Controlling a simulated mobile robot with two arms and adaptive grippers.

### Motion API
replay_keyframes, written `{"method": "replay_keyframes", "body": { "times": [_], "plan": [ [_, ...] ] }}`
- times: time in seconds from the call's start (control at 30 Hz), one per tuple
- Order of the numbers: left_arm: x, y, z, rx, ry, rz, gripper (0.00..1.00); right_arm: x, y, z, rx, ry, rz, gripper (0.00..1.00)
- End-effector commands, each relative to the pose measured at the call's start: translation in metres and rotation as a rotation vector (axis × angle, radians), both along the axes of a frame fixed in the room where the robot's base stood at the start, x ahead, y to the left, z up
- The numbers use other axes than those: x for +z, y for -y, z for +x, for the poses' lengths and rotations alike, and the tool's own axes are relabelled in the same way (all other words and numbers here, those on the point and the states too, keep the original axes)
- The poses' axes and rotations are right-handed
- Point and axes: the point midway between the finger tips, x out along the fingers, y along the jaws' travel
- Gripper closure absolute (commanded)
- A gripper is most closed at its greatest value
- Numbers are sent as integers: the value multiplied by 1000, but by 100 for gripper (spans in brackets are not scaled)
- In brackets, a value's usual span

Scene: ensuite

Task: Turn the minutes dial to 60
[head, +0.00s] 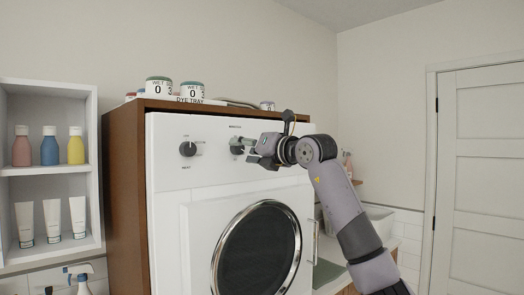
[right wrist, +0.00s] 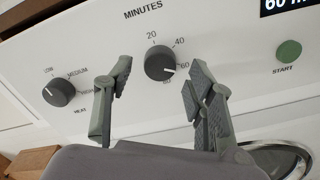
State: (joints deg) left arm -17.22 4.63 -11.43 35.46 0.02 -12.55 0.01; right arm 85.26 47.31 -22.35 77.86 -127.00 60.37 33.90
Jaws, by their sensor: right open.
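The minutes dial (right wrist: 158,60) is a dark round knob on the dryer's white front panel (right wrist: 225,45). In the right wrist view its white pointer mark points right and slightly down, towards the 60 label. A dark display (right wrist: 285,5) at the top right edge reads "60 m", cut off by the frame. My right gripper (right wrist: 160,82) is open, its fingers apart on either side of the dial; I cannot tell whether either touches it. In the head view the right gripper (head: 250,152) is at the minutes dial (head: 236,146). My left gripper is not in view.
The heat dial (right wrist: 58,93) is left of the minutes dial, and a green start button (right wrist: 288,51) is right. The dryer's round door (head: 258,250) is below. Jars (head: 160,87) and a dye tray stand on top. A bottle shelf (head: 48,170) is at left.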

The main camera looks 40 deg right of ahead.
Motion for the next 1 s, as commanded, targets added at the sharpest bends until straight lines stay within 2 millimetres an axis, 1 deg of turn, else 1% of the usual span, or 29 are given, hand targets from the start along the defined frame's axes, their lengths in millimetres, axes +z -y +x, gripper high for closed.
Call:
{"method": "replay_keyframes", "body": {
  "times": [0.03,0.3,0.4,0.5,0.67,1.0],
  "plan": [
    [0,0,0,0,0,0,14,1,2,-10,-2,4,-3,50],
    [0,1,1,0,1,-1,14,0,6,-66,-4,1,-3,50],
    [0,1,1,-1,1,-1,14,0,7,-83,-4,1,-4,50],
    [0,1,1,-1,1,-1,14,-1,8,-94,-3,-1,-1,50],
    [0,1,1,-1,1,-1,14,0,8,-103,-1,0,-1,50],
    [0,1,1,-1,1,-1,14,0,8,-103,-1,0,0,50]
  ]
}}
